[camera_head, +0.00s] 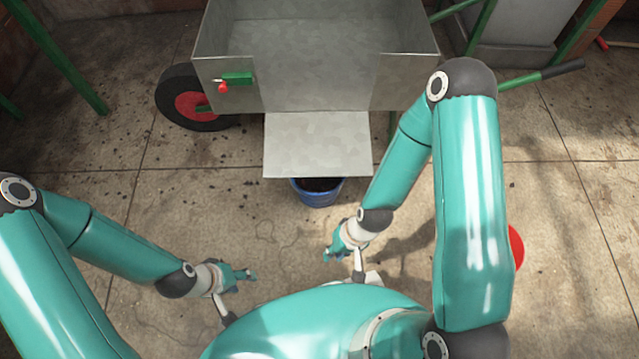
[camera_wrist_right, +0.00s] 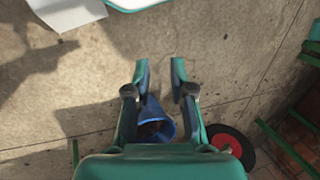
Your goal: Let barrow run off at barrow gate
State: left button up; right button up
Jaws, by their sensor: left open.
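The barrow (camera_head: 225,95) is a grey metal box on a wheel at the top middle of the head view. Its visible floor looks bare. The barrow gate (camera_head: 318,145) hangs out from its front edge as a flat grey flap, sloping over a blue bucket (camera_head: 318,194) with dark contents. A green latch with a red knob (camera_head: 223,88) sits left of the opening. My left gripper (camera_head: 252,274) is open and empty, low over the floor. My right gripper (camera_head: 328,253) is open and empty, in front of the bucket; the bucket (camera_wrist_right: 160,128) shows beyond its fingers in the right wrist view.
The barrow's black and red wheel (camera_head: 193,103) is at left. A green handle with a black grip (camera_head: 560,69) sticks out at right. A red round object (camera_head: 516,246) is partly hidden behind my right arm. The concrete floor before the barrow is mostly free, with dark specks.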

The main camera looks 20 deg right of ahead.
notch_tip(320, 180, down, 11)
jog(key=d+g+b, duration=0.2)
jog(key=b, duration=0.3)
jog(key=n+t+y, duration=0.4)
jog(key=t+y, duration=1)
send_near(316, 170)
jog(key=d+f, duration=0.5)
pick_arm(q)
notch_tip(316, 170, down, 8)
jog(key=shift+r, duration=0.25)
pick_arm(e)
jog(key=shift+g, duration=0.3)
jog(key=x, duration=1.5)
jog(key=shift+s, duration=0.1)
grip_shut()
